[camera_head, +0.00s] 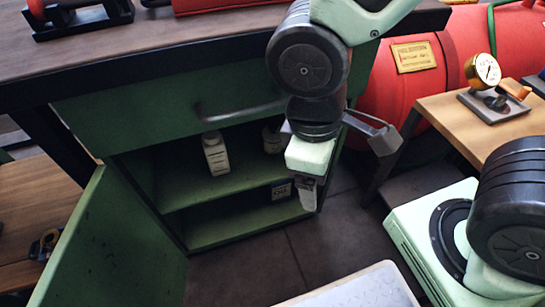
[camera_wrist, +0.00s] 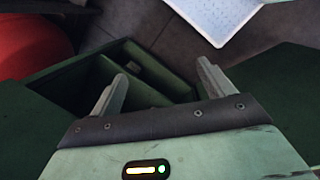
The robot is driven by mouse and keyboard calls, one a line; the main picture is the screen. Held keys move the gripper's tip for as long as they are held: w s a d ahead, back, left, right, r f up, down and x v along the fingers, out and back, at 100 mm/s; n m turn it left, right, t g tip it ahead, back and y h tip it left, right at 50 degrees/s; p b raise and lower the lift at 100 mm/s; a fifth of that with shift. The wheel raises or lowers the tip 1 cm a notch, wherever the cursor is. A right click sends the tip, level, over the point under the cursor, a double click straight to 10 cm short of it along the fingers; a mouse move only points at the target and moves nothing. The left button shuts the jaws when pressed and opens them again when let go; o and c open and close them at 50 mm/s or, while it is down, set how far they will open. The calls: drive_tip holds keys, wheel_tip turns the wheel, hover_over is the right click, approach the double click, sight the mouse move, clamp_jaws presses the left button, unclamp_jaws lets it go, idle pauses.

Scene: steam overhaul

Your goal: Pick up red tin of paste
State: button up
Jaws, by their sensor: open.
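I cannot make out a red tin of paste in either view. The open green cabinet (camera_head: 232,188) stands below the workbench in the head view, and its right part is hidden behind my arm. My gripper (camera_head: 308,192) points down in front of the cabinet's right side. In the wrist view my gripper (camera_wrist: 163,82) is open, with its two fingers apart and nothing between them. The dark cabinet interior (camera_wrist: 80,80) shows beyond the fingers there, too dim to tell its contents.
A white bottle (camera_head: 215,154) and a partly hidden second bottle (camera_head: 272,138) stand on the upper shelf. A dark blue tin (camera_head: 281,190) sits on the lower shelf. The cabinet door (camera_head: 115,245) hangs open at left. A white tray (camera_head: 355,290) lies front right.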

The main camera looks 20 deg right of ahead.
drive_tip(key=w+d+f+n+t+h, duration=0.1)
drive_tip(key=w+d+f+n+h, duration=0.25)
drive_tip(key=f, duration=0.35)
drive_tip(key=n+t+y, duration=0.1)
drive_tip(key=n+t, duration=1.1)
drive_tip(key=n, duration=0.7)
approach(274, 144)
drive_tip(key=b+x, duration=0.4)
drive_tip(key=x, duration=0.3)
drive_tip(key=shift+w+d+b, duration=0.1)
drive_tip(key=shift+w+b, duration=0.2)
drive_tip(key=shift+w, duration=0.15)
drive_tip(key=b+x, duration=0.2)
drive_tip(key=x, duration=0.2)
drive_tip(key=shift+f+b, duration=0.1)
drive_tip(key=shift+b, duration=0.25)
drive_tip(key=shift+w+d+f, duration=0.1)
drive_tip(key=shift+w+d, duration=0.05)
drive_tip(key=shift+w, duration=0.4)
clamp_jaws()
